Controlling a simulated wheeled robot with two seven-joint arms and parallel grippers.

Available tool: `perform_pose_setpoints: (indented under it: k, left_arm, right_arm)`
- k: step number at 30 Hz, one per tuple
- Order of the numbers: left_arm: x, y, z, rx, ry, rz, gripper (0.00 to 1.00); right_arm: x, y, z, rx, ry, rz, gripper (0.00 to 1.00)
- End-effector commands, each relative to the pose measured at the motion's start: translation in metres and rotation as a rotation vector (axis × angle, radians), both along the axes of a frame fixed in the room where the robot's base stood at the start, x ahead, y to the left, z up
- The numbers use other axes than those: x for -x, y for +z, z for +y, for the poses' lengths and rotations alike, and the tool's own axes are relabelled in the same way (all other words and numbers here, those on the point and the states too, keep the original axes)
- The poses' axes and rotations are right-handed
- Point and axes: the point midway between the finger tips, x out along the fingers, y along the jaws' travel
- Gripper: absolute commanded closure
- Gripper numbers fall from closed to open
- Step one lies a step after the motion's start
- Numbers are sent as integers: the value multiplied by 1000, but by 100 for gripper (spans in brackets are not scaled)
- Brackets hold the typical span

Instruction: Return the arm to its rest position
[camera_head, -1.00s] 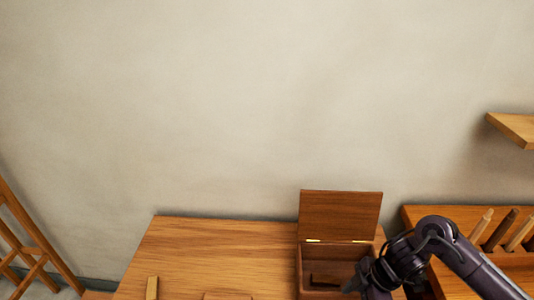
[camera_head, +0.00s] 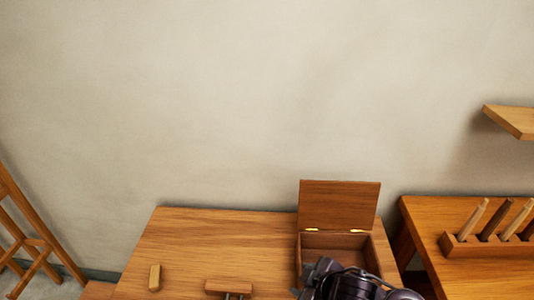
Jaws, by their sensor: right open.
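My right arm comes in at the bottom edge, and its dark gripper (camera_head: 312,284) is over the front of an open wooden box. The gripper is open; its fingertips are hard to make out, and I see nothing held between them. The box (camera_head: 300,262) stands on the right part of the wooden table, with its hinged lid (camera_head: 338,205) raised upright at the back. The arm hides the front and much of the inside of the box. My left gripper is not in view.
The table (camera_head: 215,240) also bears a small wooden block (camera_head: 155,278) and a wooden piece with metal pins (camera_head: 229,287). On the right, a second table (camera_head: 425,215) carries a rack (camera_head: 490,245) of wooden handles. A shelf (camera_head: 512,120) juts from the wall; a wooden frame (camera_head: 35,230) stands left.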

Motion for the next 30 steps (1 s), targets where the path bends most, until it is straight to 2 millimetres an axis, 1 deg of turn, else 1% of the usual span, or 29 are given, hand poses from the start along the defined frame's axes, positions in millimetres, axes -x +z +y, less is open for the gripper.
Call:
perform_pose_setpoints:
  k: [1, 3, 6, 8, 12, 15, 20, 24, 26, 30]
  left_arm:
    - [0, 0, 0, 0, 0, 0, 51]
    - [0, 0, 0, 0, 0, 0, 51]
    - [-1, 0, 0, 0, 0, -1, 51]
    - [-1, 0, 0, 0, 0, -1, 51]
    - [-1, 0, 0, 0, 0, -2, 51]
    - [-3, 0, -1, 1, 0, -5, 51]
    - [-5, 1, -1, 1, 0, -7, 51]
    - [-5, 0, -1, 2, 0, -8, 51]
    - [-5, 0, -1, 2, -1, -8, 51]
    - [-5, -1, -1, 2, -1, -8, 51]
  right_arm:
    - [9, 5, -5, -24, -101, 21, 52]
    - [18, 10, -19, -36, -231, 56, 52]
    - [34, 13, -40, -49, -382, 119, 52]
    - [44, 14, -52, -54, -461, 162, 52]
    - [72, 13, -75, -69, -620, 268, 52]
    - [94, 12, -90, -79, -718, 346, 52]
    - [131, 11, -108, -99, -860, 477, 52]
    - [120, -22, -107, -89, -853, 483, 52]
    - [117, -36, -106, -86, -852, 487, 52]
    - [112, -73, -105, -79, -851, 499, 52]
